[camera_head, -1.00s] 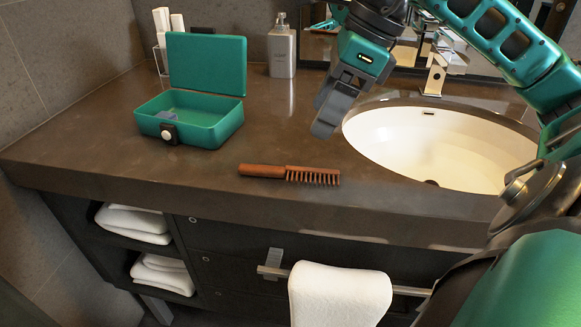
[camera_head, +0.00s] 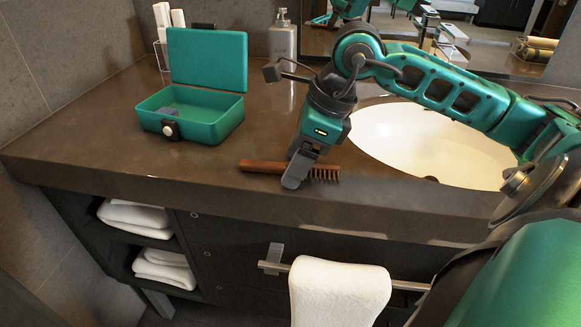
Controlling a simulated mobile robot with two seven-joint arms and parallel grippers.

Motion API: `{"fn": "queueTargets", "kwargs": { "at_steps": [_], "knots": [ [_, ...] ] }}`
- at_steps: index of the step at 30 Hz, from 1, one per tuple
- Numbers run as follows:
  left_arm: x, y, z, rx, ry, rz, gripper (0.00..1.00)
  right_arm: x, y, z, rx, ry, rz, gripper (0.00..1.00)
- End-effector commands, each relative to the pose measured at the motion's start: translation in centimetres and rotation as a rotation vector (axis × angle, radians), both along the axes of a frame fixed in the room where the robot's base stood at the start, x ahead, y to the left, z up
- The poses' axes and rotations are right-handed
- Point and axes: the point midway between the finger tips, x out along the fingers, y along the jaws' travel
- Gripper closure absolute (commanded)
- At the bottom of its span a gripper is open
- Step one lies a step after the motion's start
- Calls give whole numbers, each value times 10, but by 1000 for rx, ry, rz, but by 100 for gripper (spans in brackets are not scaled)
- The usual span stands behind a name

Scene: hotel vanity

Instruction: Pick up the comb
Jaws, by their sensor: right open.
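A brown wooden comb (camera_head: 262,166) lies on the dark countertop near its front edge, with its handle to the left and its teeth to the right. My right gripper (camera_head: 292,178) points down over the middle of the comb and hides part of it. It is open. I cannot tell whether the fingers touch the comb. The comb still lies on the counter. My left gripper does not show.
An open green box (camera_head: 205,125) stands on the counter to the left. A soap dispenser (camera_head: 283,40) stands at the back. The white sink (camera_head: 425,140) is right of the gripper. A white towel (camera_head: 340,293) hangs on a rail (camera_head: 410,286) below the counter edge.

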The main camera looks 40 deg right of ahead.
Motion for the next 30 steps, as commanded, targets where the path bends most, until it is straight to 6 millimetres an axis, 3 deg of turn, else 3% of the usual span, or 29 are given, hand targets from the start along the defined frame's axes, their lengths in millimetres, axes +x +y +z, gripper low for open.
{"fn": "queueTargets", "kwargs": {
  "at_steps": [13,30],
  "knots": [
    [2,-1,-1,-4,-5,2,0,0,0,-1,0,0,0,32],
    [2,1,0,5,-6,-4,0,0,0,-1,1,1,0,86]
  ]
}}
